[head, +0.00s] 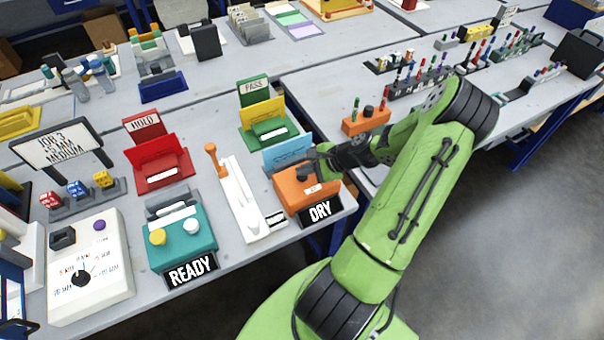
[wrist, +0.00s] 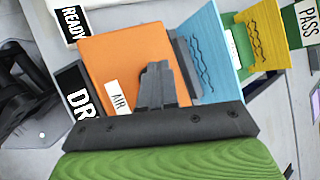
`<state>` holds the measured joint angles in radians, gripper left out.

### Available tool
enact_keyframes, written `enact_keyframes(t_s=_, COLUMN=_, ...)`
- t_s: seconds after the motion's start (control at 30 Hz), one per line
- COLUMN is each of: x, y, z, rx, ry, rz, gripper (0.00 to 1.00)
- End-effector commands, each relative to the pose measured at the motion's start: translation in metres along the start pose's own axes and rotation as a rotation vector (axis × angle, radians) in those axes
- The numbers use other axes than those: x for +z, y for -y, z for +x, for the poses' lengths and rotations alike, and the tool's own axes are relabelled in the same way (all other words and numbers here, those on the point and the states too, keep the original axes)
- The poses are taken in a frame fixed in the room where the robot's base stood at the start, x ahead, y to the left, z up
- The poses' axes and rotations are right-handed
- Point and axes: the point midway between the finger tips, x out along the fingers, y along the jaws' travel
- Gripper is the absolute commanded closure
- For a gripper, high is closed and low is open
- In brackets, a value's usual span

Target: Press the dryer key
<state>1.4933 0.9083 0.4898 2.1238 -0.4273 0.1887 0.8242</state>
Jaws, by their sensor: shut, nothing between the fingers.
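The orange dryer (head: 291,197) stands at the front edge of the table, behind a black DRY sign (head: 320,211). It also shows in the wrist view (wrist: 110,60), with a white AIR label (wrist: 117,98) on its top. My gripper (head: 306,174) is shut and empty, with its fingertips over the top of the dryer. In the wrist view the shut fingers (wrist: 157,82) cover part of the orange top. I cannot make out the dryer key; the fingers may hide it. Whether the fingertips touch the dryer cannot be told.
A light blue card (head: 287,153) with wavy lines stands upright at the dryer's back. A white lever device (head: 240,200) is left of it, then the teal READY box (head: 181,240). An orange pen block (head: 366,121) stands behind my wrist. The floor at right is clear.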

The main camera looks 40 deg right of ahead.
Motion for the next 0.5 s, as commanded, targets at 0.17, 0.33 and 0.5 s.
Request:
enact_keyframes(t_s=0.17, x=-0.0031, y=-0.0032, z=0.0043, rx=0.000, ry=0.000, rz=0.001, gripper=1.00)
enact_keyframes(t_s=0.33, x=-0.0048, y=-0.0047, z=0.0064, rx=0.000, ry=0.000, rz=0.000, gripper=1.00)
enact_keyframes(t_s=0.5, x=-0.0049, y=-0.0049, z=0.0063, rx=0.001, ry=-0.001, rz=0.000, gripper=1.00)
